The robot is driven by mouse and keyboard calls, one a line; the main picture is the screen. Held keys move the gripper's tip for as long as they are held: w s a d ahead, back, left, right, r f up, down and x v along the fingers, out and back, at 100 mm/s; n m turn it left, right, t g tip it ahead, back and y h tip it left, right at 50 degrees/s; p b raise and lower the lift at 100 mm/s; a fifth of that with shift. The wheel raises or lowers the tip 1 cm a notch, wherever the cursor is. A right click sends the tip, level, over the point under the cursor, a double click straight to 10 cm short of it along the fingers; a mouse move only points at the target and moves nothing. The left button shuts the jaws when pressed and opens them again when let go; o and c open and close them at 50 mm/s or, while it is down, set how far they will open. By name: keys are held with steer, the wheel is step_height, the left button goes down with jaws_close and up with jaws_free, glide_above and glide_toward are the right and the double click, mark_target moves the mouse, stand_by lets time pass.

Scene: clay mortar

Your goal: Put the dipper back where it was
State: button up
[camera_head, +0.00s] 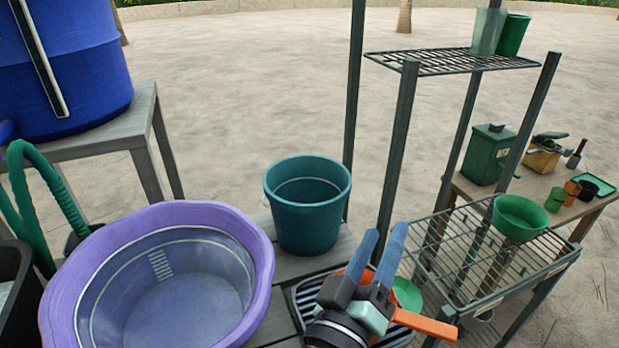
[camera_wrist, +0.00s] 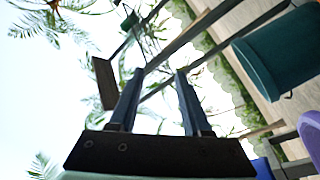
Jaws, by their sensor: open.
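An orange thing with a flat handle (camera_head: 425,325), which looks like the dipper, lies on or just above the slatted rack beside the purple basin. Its middle is hidden behind my gripper, so I cannot tell its full shape. My gripper (camera_head: 384,236) is in front of it with its blue fingers pointing up and apart. In the wrist view the gripper (camera_wrist: 159,72) is open, with nothing between the fingers. The purple basin (camera_head: 60,290) stands at the left front, with no dipper seen in it. A teal bucket (camera_head: 307,222) stands behind the rack; it also shows in the wrist view (camera_wrist: 280,50).
A blue barrel (camera_head: 75,70) stands on a table at the left. A tall metal shelf (camera_head: 450,62) with cups on top rises behind my gripper. A wire rack (camera_head: 520,262) with a green bowl (camera_head: 520,216) is at the right. A green round dish (camera_head: 408,294) lies beside my gripper.

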steer(key=a+r+m+t+y, duration=0.2)
steer(key=a+r+m+t, duration=0.15)
steer(key=r, duration=1.25)
steer(key=s+a+r+t+y, duration=0.3)
steer(key=s+r, duration=0.1)
steer(key=r, duration=0.5)
steer(key=s+a+r+t+y, duration=0.3)
steer(key=s+r+y, duration=0.1)
steer(key=r, duration=0.6)
steer(key=shift+s+a+n+t+y, duration=0.2)
steer(key=shift+s+n+t+y, duration=0.2)
steer(key=shift+s, duration=0.25)
step_height(320, 180, up, 17)
steer(key=p, duration=1.7)
steer(key=shift+f, duration=0.15)
